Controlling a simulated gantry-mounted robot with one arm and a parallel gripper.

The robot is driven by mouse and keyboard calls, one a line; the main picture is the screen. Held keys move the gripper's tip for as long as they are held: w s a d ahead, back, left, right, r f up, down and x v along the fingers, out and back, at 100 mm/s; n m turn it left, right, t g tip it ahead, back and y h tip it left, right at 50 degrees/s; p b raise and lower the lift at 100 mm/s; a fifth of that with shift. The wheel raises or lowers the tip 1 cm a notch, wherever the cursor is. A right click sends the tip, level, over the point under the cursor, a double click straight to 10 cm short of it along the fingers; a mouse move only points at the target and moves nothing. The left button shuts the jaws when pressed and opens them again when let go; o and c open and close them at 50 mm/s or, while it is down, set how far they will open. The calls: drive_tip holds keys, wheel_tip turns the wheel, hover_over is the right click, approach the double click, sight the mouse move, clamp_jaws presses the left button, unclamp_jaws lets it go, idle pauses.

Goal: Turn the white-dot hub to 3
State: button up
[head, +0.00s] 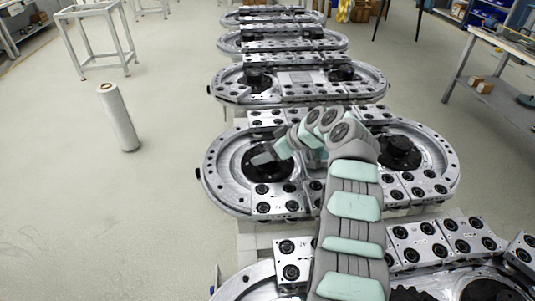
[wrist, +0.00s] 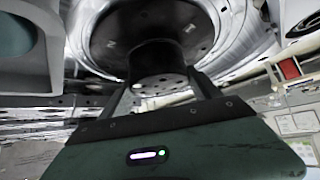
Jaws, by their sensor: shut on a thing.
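A black hub (head: 258,174) sits in the left end of the middle oval track, partly covered by my gripper (head: 268,157). In the wrist view the hub's dark disc (wrist: 135,22) fills the top, with small pale marks on it too blurred to read surely. My gripper (wrist: 160,82) is shut on the hub's black central post (wrist: 158,58), one finger on each side. A second black hub (head: 398,150) stands at the right end of the same track, clear of my arm. I cannot make out a white dot on either hub.
The oval track (head: 222,188) carries silver blocks with black rollers along both sides. More such tracks (head: 300,80) line up behind, and another (head: 240,285) lies in front. A white roll (head: 120,120) stands on open floor at left. A workbench (head: 500,45) stands at right.

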drive_tip(key=shift+f, duration=0.2)
drive_tip(key=o, duration=1.4)
drive_tip(key=shift+r, duration=0.1)
drive_tip(key=shift+r, duration=0.1)
drive_tip(key=p+v, duration=0.2)
drive_tip(key=v, duration=0.8)
drive_tip(key=shift+s+d+r+p, duration=0.15)
drive_tip(key=shift+d+r+p, duration=0.1)
drive_tip(key=shift+p, duration=0.1)
